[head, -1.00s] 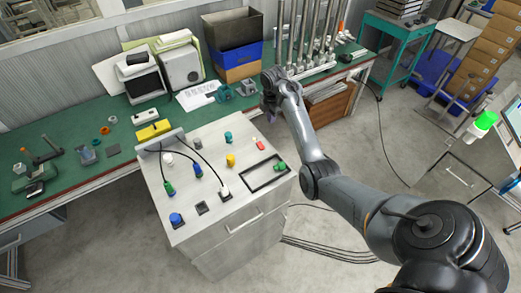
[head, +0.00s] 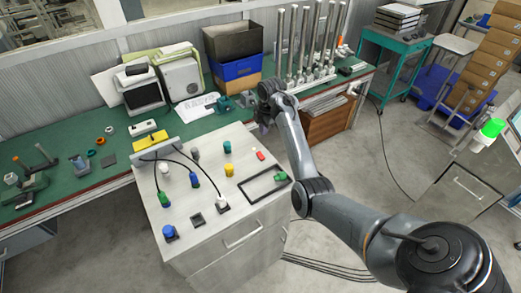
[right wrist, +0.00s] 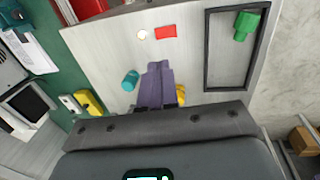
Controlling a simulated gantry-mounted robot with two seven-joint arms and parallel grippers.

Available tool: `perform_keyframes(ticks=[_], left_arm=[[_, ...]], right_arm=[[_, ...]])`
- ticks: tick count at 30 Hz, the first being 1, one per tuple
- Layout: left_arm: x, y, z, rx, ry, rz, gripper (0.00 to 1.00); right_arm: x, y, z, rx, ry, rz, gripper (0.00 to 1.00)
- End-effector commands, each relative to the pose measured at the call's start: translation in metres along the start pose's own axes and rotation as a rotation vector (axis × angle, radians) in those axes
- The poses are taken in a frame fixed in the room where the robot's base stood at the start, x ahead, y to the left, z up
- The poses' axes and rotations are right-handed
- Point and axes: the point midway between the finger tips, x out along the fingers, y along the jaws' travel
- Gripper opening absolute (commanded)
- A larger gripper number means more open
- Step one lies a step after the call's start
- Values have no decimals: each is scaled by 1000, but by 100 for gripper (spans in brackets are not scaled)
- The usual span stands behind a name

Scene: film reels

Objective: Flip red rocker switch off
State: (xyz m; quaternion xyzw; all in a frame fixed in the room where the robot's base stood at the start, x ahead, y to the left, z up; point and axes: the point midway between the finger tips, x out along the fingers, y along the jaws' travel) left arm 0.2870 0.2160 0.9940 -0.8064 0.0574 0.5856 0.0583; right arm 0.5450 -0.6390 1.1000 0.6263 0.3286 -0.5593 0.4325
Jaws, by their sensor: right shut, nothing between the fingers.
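The red rocker switch (head: 260,155) is a small red rectangle at the far right part of the grey console top (head: 240,205). I cannot tell which way the rocker is tipped. My right gripper (head: 263,128) is just behind the console's far edge in the head view, apart from the switch. Its dark fingers (right wrist: 158,68) are shut and empty, pointing at the console top. My left gripper is not in view.
A teal knob (right wrist: 130,80) and a yellow knob (right wrist: 181,95) are close to the fingers. A green knob (right wrist: 246,25) sits at a black rectangular frame (right wrist: 207,60). Cabled plugs and a blue button (head: 169,232) are farther left. A green bench (head: 75,183) runs behind.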

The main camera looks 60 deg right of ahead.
Motion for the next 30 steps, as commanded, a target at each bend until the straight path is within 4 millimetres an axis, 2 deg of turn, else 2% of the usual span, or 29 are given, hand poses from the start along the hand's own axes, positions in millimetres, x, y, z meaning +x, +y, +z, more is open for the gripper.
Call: perform_keyframes(ticks=[5,21,30], left_arm=[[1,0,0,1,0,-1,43],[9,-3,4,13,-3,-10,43],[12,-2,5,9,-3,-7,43]], right_arm=[[18,-1,0,-1,-1,-4,0],[111,-1,0,1,0,-3,0],[135,-1,0,1,0,-1,0]])
